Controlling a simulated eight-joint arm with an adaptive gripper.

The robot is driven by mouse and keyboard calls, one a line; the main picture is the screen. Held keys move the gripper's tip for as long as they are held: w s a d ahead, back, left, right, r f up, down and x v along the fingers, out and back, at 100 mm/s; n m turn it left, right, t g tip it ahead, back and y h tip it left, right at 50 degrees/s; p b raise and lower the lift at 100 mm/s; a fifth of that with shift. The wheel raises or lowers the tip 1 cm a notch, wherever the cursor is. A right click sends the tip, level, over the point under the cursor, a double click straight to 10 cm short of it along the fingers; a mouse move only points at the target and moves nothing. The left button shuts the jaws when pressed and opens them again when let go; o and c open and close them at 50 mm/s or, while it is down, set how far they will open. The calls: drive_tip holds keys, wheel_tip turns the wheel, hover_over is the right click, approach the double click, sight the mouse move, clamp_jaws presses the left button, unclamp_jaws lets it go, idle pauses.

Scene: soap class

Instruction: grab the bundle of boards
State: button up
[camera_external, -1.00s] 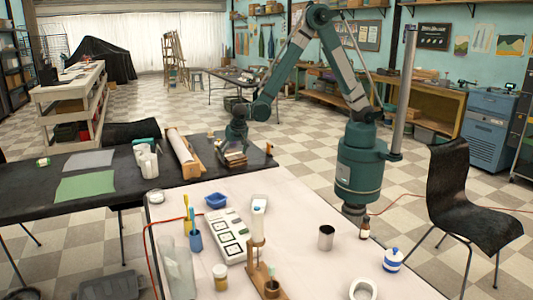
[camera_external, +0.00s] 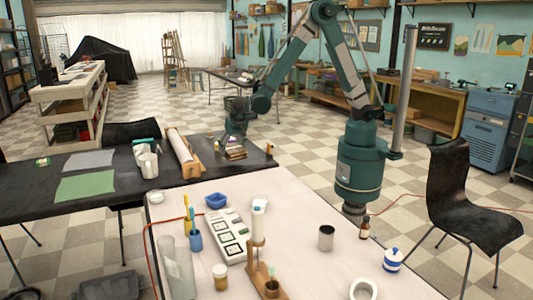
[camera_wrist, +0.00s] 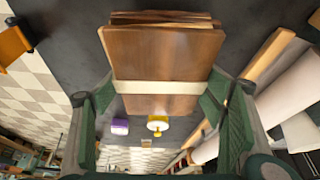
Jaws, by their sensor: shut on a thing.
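The bundle of boards (camera_external: 236,154) is a stack of brown wooden boards with a pale band around it. In the wrist view the bundle (camera_wrist: 160,60) fills the upper middle, its band running across between the green fingers. My gripper (camera_wrist: 160,98) is shut on it, one finger at each side. In the external view my gripper (camera_external: 236,143) is above the right part of the dark table, with the bundle just under it. The bundle appears slightly raised, but the gap to the table is hard to see.
The black table (camera_external: 110,200) also bears a long white roll in a wooden holder (camera_external: 183,153) left of my gripper, white cups, and green and grey sheets. The wrist view shows small purple (camera_wrist: 120,126) and yellow (camera_wrist: 157,122) items near the bundle. A pale table (camera_external: 300,210) stands in front.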

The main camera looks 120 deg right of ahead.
sight(232, 147)
drive_tip(key=shift+r+p, duration=0.6)
drive_tip(key=shift+r, duration=2.45)
